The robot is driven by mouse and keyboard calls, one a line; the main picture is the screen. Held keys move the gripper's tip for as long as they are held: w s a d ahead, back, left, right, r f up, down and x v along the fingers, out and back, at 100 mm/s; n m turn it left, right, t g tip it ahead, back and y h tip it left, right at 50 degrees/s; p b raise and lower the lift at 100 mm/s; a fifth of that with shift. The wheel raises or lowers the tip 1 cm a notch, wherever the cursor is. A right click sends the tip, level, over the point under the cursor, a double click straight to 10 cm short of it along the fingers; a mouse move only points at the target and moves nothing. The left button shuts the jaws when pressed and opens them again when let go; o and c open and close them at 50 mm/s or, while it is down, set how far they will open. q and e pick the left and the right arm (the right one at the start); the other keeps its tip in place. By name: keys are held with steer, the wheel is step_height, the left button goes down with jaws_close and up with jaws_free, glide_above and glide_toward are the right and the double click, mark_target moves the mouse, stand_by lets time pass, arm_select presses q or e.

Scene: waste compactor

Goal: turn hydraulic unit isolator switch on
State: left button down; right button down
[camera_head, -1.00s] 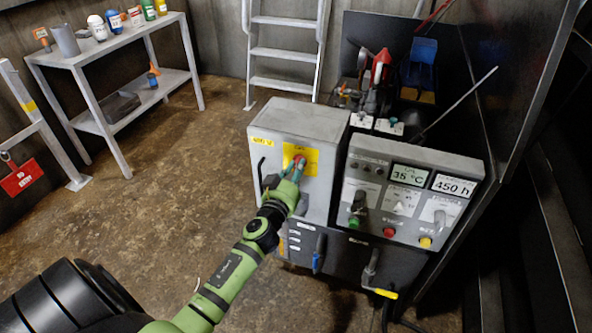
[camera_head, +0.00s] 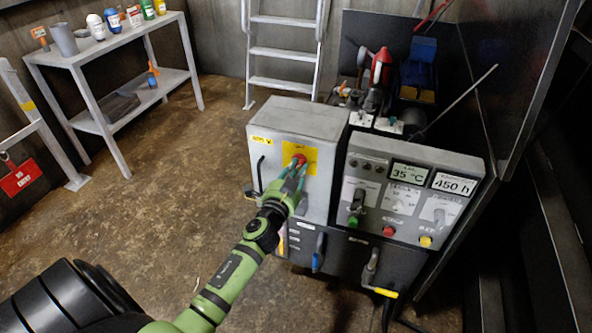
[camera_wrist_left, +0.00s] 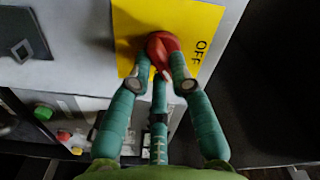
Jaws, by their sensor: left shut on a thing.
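The isolator switch is a red rotary knob (camera_head: 299,160) on a yellow plate (camera_head: 312,155) on the front of a grey cabinet (camera_head: 290,121). In the left wrist view the red knob (camera_wrist_left: 163,52) sits between my fingertips, on the yellow plate (camera_wrist_left: 139,17) where the word "OFF" is printed. My left gripper (camera_head: 295,172) reaches up to the plate from below. In the wrist view my left gripper (camera_wrist_left: 162,76) is shut on the knob, its teal fingers on either side. The fingers hide part of the knob. My right gripper is not in view.
A control panel (camera_head: 405,205) with displays and coloured buttons stands right of the cabinet. Below are a blue handle (camera_head: 318,254) and a yellow-tipped lever (camera_head: 378,291). A shelf table (camera_head: 110,60) and a ladder (camera_head: 285,52) stand behind. The floor to the left is clear.

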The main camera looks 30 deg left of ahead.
arm_select(q)
steer(key=shift+a+f+m, duration=0.1)
steer(key=shift+m, duration=1.75)
steer(key=shift+f+m, duration=0.1)
steer(key=shift+m, duration=1.75)
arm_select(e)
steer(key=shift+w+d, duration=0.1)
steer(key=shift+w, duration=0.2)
arm_select(q)
steer(key=c, duration=1.2)
jaws_free()
steer(key=shift+o, duration=0.4)
steer(key=v, duration=1.2)
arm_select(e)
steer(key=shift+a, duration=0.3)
